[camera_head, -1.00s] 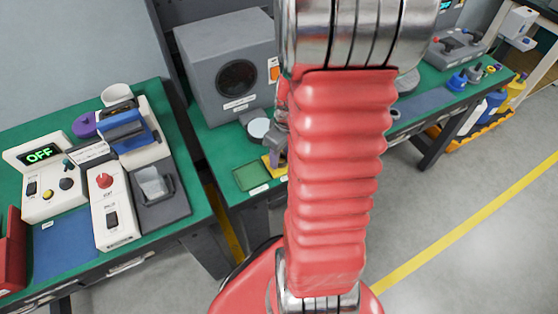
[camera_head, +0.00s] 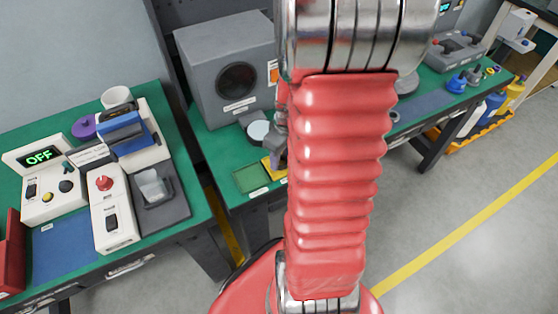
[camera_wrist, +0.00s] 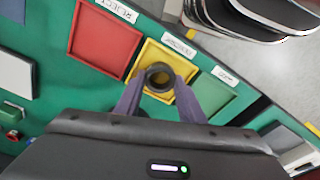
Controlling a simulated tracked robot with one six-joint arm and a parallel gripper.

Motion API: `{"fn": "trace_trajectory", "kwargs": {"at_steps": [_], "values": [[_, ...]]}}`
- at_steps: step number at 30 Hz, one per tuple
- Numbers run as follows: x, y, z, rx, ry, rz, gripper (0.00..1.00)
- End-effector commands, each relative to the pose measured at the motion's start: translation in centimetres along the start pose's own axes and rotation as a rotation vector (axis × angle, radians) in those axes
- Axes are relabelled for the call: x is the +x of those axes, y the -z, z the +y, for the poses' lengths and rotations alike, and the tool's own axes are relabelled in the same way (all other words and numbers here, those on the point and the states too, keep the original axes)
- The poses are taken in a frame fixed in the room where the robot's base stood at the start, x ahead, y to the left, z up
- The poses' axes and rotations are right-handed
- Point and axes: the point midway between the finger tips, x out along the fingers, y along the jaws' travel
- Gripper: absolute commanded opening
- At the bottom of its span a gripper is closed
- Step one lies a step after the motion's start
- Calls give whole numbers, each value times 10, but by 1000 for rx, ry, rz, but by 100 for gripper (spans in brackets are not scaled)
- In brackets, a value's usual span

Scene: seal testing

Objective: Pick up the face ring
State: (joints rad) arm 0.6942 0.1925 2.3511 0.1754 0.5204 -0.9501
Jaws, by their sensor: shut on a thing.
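The face ring (camera_wrist: 147,77) is a small dark ring in the wrist view, over the yellow square tray (camera_wrist: 151,50). My gripper (camera_wrist: 157,82) has its purple fingers shut on the ring, one on each side. The wrist view does not clearly show whether the ring touches the tray or is just above it.
A red tray (camera_wrist: 103,40) marked REJECT lies left of the yellow one, and a green tray (camera_wrist: 212,97) lies right. In the head view, a grey box with a round dark opening (camera_head: 226,66) stands behind. A bench with a control panel reading OFF (camera_head: 42,172) is at left.

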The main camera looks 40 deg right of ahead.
Motion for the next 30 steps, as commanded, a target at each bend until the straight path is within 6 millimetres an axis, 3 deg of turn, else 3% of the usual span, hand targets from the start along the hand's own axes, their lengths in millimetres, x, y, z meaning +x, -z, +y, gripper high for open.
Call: {"fn": "trace_trajectory", "kwargs": {"at_steps": [8, 24, 30], "values": [[-15, 3, 1, 0, -3, 3, 14], [-92, 12, 1, -1, -3, 2, 14], [-99, 12, 0, 0, 0, 0, 14]]}}
